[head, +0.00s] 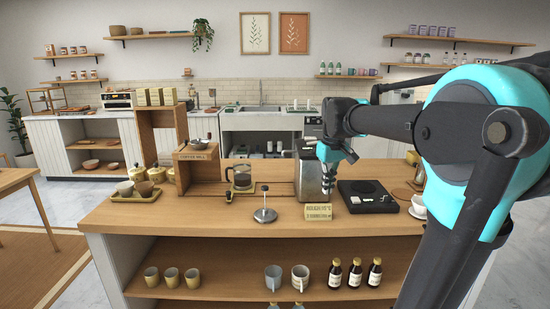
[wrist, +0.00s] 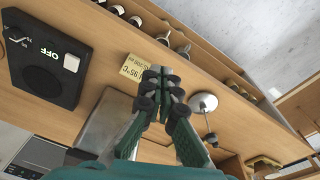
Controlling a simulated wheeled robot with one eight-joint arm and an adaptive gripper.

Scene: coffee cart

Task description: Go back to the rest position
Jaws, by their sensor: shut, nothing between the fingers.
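My gripper (head: 329,182) is shut and empty above the wooden cart counter (head: 240,212), in front of a steel box-like machine (head: 309,178). In the wrist view the closed fingers (wrist: 162,88) point down toward the counter. A small yellow sign (head: 318,212) stands just below the gripper near the counter's front; it also shows in the wrist view (wrist: 135,68). My arm covers the right end of the counter.
A black scale (head: 367,194), marked OFF, lies right of the gripper. A white cup (head: 418,207) is at the right. The front counter strip is partly clear.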

